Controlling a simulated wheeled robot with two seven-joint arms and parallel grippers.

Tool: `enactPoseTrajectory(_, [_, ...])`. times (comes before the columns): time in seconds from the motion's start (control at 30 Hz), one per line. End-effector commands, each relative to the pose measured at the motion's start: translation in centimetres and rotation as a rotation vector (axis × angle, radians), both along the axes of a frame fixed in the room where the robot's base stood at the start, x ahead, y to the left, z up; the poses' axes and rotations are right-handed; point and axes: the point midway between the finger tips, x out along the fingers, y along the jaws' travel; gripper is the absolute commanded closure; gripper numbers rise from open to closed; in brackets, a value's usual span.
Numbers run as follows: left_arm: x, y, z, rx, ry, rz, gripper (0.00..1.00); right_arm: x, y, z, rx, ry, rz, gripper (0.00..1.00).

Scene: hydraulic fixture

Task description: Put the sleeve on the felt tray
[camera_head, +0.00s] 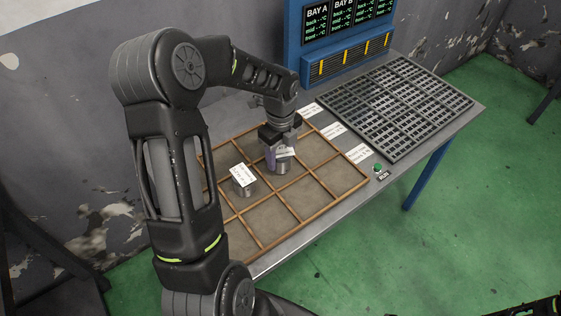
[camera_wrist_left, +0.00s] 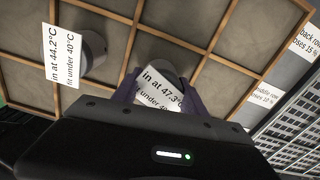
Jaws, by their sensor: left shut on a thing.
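The felt tray (camera_head: 275,210) is a brown felt surface split by wooden strips into compartments. My left gripper (camera_head: 283,155) is over its middle, pointing down. It is shut on a grey metal sleeve (camera_head: 283,167) with a white tag. In the left wrist view the fingers sit either side of this sleeve (camera_wrist_left: 161,70), and its tag (camera_wrist_left: 160,92) reads "in at 47.3°C", "fit under 40°C". I cannot tell whether its base touches the felt. A second sleeve (camera_head: 243,188) stands in a compartment to the left, tagged "in at 44.2°C". My right gripper is out of view.
A black grated rack (camera_head: 395,105) lies on the grey bench to the right, with white row labels (camera_head: 333,130) between it and the tray. A green button (camera_head: 378,168) is at the bench's front edge. A blue panel (camera_head: 345,45) with a bay display stands behind. Several compartments are empty.

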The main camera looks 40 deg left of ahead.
Motion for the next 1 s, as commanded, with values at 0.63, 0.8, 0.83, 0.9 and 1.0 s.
enactPoseTrajectory(0.63, [0.03,0.00,-1.08,0.000,-0.001,0.000,0.37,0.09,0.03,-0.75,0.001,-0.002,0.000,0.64])
enactPoseTrajectory(0.8, [0.03,0.00,-1.08,0.000,-0.001,0.000,0.28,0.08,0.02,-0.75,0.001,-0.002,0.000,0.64])
enactPoseTrajectory(0.83, [0.03,0.00,-1.08,0.000,-0.001,0.000,0.28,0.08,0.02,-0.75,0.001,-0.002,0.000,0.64])
enactPoseTrajectory(0.9, [0.03,0.00,-1.07,0.000,-0.001,0.000,0.28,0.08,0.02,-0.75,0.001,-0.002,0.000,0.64])
enactPoseTrajectory(1.0, [0.03,0.00,-0.98,0.000,-0.001,0.000,0.28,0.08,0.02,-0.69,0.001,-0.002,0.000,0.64])
